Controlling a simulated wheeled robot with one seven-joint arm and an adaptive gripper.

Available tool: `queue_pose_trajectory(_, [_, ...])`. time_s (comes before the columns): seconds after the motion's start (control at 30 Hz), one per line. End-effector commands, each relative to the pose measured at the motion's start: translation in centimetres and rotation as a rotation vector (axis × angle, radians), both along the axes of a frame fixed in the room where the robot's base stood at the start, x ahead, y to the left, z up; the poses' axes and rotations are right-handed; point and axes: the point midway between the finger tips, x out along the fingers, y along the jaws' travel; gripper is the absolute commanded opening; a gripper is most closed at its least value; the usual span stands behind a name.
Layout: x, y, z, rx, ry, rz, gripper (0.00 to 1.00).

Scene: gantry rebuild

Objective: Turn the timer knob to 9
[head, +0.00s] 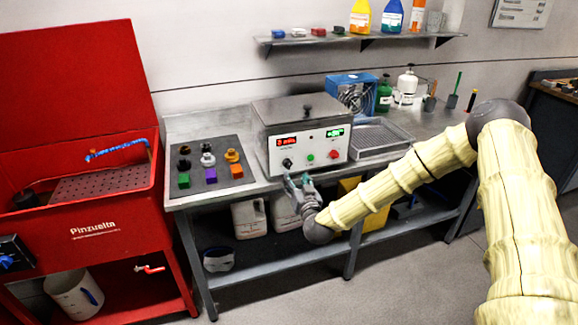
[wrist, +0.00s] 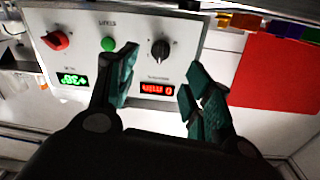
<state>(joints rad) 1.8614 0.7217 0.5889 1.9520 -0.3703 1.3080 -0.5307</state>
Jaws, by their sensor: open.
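The timer knob (head: 287,163) is a small black knob on the white front panel of a grey box-shaped machine (head: 335,145). In the wrist view, which is upside down, the black knob (wrist: 159,50) has a pale pointer mark. The red timer display (head: 287,142) reads "0 min"; it also shows in the wrist view (wrist: 157,89). My gripper (head: 296,182) is open in front of the panel, just below the knob. In the wrist view its teal fingertips (wrist: 162,70) stand apart, with the knob between and beyond them. No contact shows.
A green button (head: 310,157), a red knob (head: 333,154) and a green display (head: 334,132) share the panel. A dark mat (head: 208,143) with coloured blocks lies left on the bench. A metal tray (head: 380,137) sits right of the machine. A red parts washer (head: 85,185) stands far left.

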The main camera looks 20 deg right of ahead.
Motion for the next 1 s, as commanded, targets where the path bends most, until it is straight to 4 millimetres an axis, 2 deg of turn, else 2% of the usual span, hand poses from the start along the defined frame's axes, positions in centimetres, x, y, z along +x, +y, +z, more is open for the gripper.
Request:
queue_pose_trajectory(0.3, [5.2, -0.1, 0.2, -0.001, 0.0, -0.001, 0.51])
queue_pose_trajectory(0.5, [7.6, -0.1, 0.1, -0.001, 0.001, 0.001, 0.51])
queue_pose_trajectory(0.7, [8.6, -0.2, 0.0, 0.0, 0.002, 0.0, 0.51])
queue_pose_trajectory(1.0, [8.8, -0.2, 0.0, 0.0, 0.002, 0.001, 0.49])
